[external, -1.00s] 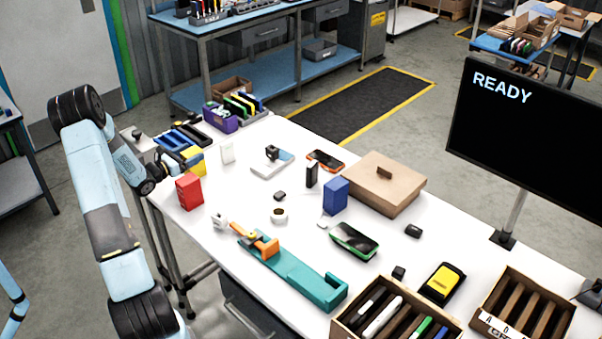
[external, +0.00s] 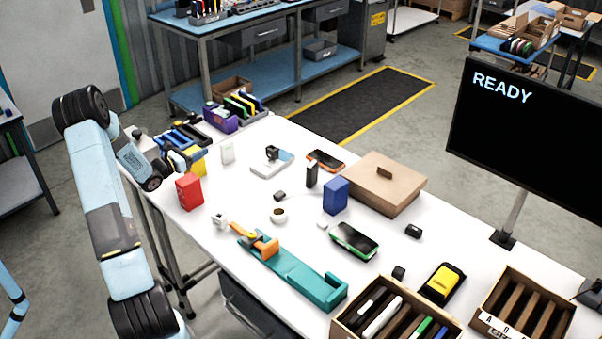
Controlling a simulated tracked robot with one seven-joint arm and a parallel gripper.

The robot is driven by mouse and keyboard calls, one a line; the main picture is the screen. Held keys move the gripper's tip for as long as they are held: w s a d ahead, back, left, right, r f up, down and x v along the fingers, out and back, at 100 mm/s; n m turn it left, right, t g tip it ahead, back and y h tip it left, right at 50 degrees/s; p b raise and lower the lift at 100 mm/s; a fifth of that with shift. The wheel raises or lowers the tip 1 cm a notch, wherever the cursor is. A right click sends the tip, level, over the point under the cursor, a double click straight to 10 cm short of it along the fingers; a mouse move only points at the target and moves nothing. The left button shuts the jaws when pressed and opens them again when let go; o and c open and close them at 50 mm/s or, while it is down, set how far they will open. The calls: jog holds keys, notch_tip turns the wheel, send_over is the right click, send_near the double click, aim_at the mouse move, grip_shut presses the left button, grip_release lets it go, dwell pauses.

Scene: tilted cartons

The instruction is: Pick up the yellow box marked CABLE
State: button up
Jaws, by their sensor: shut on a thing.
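The yellow box (external: 199,160) is at the far left end of the white table, behind the red box. My gripper (external: 184,161) is at its left side and shut on it. The fingers are small and partly hidden by my arm. The CABLE marking cannot be read from this view. I cannot tell whether the box is clear of the table top.
A red box (external: 189,191) stands close in front of the yellow box, and a white box (external: 227,153) stands to its right. Blue and black trays (external: 186,137) and a purple bin (external: 220,121) lie behind. A blue box (external: 336,195) stands mid-table.

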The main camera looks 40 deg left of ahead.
jog(key=c, duration=0.4)
jog(key=shift+c, duration=0.2)
